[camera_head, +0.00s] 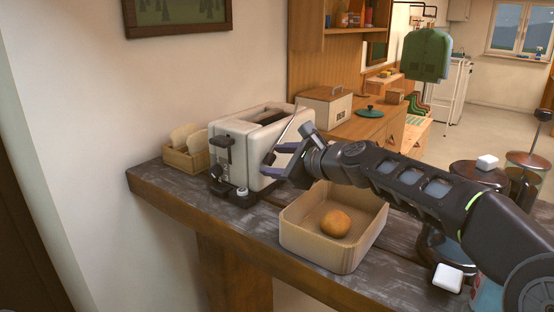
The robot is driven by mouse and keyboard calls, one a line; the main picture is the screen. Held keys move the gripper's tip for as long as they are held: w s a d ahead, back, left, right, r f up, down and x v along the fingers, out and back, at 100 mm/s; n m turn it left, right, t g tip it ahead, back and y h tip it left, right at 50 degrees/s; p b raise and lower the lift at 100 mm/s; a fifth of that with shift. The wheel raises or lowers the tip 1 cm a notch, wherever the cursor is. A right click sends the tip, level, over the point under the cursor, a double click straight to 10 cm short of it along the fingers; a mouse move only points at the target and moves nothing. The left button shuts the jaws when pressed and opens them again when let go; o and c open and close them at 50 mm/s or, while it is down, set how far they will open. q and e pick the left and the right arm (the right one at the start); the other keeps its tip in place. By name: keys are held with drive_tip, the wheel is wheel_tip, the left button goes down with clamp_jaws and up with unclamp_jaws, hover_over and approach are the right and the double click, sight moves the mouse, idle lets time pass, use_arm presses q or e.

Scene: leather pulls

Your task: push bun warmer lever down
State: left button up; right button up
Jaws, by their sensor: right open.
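The bun warmer (258,125) is a white toaster-like box with a dark slot on top, standing on the shelf against the wall. Its dark lever (222,142) sits high on the narrow front face. A dark knob and a small light one show low on that face. My right gripper (268,166) is open and empty, beside the long right face of the warmer, with the lever off to its left. I cannot tell whether its fingers touch the warmer. My left gripper is not in view.
A tan box (300,246) holding a round bun (335,224) stands below my right arm. A wooden holder (180,160) with bread slices is left of the warmer. White cubes and glass jars stand at right.

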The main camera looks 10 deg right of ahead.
clamp_jaws()
idle(0.4)
idle(0.9)
